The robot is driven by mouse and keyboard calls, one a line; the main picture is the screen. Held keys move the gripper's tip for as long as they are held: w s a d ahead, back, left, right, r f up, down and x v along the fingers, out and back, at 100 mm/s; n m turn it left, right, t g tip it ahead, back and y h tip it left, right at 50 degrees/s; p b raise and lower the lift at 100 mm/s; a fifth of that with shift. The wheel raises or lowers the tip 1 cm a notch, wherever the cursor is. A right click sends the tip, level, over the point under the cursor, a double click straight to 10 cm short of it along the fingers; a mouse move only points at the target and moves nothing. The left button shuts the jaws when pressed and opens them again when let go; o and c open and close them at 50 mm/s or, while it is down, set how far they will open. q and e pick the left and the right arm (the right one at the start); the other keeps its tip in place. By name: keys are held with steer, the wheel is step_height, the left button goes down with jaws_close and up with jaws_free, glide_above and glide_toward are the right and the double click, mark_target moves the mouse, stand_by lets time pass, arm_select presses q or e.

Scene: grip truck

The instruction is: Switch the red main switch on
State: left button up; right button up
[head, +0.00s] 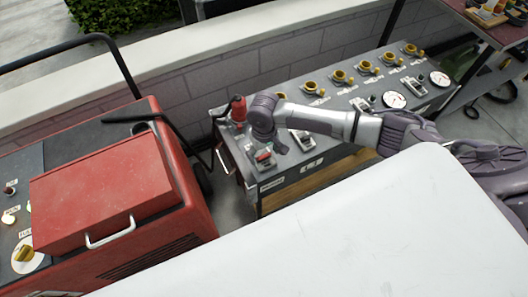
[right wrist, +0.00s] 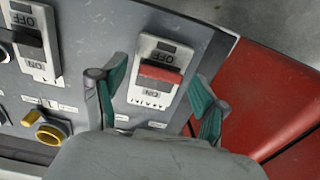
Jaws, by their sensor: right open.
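The red main switch (right wrist: 160,73) sits in a pale plate on the grey control panel (head: 232,150). In the right wrist view its red lever lies between the OFF and ON labels, which appear upside down; I cannot tell its position for sure. The switch also shows in the head view (head: 263,156), at the panel's near left end. My right gripper (right wrist: 158,82) is open, its green-padded fingers on either side of the switch. I see no contact with the lever. My left gripper is not in view.
A black switch (right wrist: 32,40) and a yellow knob (right wrist: 52,132) are beside the red switch. A red upright part (head: 238,109) stands at the panel's left end. Gauges (head: 394,99) are farther right. A red machine (head: 105,190) stands left, and a white surface (head: 330,240) fills the foreground.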

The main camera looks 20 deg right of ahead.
steer(key=shift+c, duration=0.2)
steer(key=c, duration=1.1)
